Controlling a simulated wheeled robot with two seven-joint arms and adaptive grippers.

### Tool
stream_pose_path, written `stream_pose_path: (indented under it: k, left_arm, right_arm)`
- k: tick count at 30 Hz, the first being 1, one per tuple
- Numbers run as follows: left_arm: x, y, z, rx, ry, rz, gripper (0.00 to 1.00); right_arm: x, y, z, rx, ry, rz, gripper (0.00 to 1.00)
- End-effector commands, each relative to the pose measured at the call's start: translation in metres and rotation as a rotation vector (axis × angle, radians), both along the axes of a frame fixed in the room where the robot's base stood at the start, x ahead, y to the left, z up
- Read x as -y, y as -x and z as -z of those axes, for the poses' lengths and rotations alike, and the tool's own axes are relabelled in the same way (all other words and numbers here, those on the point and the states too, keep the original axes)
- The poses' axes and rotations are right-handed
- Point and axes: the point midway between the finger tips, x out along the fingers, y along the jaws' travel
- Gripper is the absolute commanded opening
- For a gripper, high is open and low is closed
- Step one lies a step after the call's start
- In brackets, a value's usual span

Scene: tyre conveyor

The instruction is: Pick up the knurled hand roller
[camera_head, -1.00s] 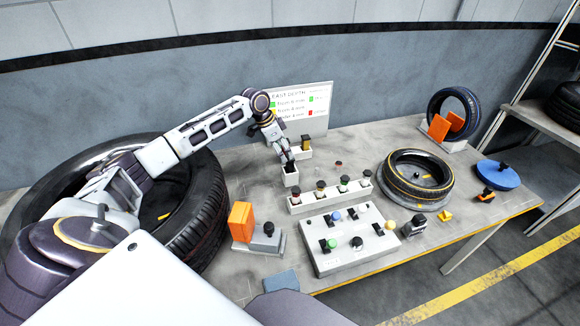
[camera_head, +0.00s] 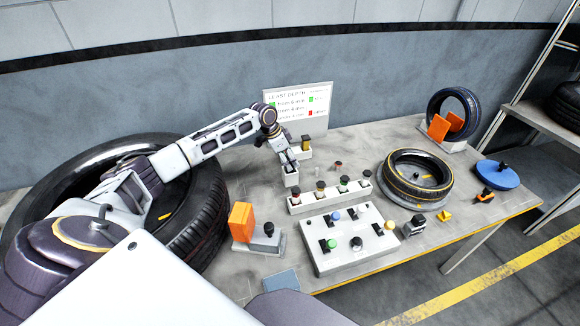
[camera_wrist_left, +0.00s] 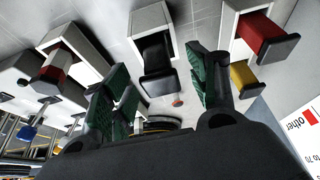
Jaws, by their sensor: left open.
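I cannot tell for certain which item is the knurled hand roller. My left gripper (camera_head: 291,164) is open over a small white holder (camera_head: 291,179) on the bench. In the left wrist view, a black-handled piece (camera_wrist_left: 157,58) stands in its white box, in the gap between the open green-padded fingers of my left gripper (camera_wrist_left: 163,88). Contact with the fingers does not show. Its lower part is hidden in the box. A red and black handle (camera_wrist_left: 262,35) and a yellow one (camera_wrist_left: 243,75) stand to the right. My right gripper is not in view.
A white rack (camera_head: 305,206) with several knobbed handles and a control box (camera_head: 345,260) stand near the holder. A large tyre (camera_head: 207,215) lies left; a small tyre (camera_head: 420,192) lies right. A sign board (camera_head: 318,120) stands behind.

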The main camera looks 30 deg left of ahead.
Motion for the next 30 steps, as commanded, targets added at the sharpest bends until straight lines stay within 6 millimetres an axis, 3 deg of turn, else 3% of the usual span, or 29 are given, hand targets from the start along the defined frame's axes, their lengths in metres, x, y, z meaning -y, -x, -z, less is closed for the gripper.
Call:
stream_pose_path:
  k: [15, 27, 30]
  left_arm:
    - [0.000, -0.001, 0.002, 0.001, -0.001, 0.000, 0.59]
    - [0.000, -0.001, 0.002, 0.001, -0.001, 0.000, 0.09]
    - [0.000, -0.001, 0.002, 0.001, 0.000, 0.000, 0.09]
  right_arm:
    - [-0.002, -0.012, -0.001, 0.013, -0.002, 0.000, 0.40]
    - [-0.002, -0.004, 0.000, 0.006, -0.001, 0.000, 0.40]
    - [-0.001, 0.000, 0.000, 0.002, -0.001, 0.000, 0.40]
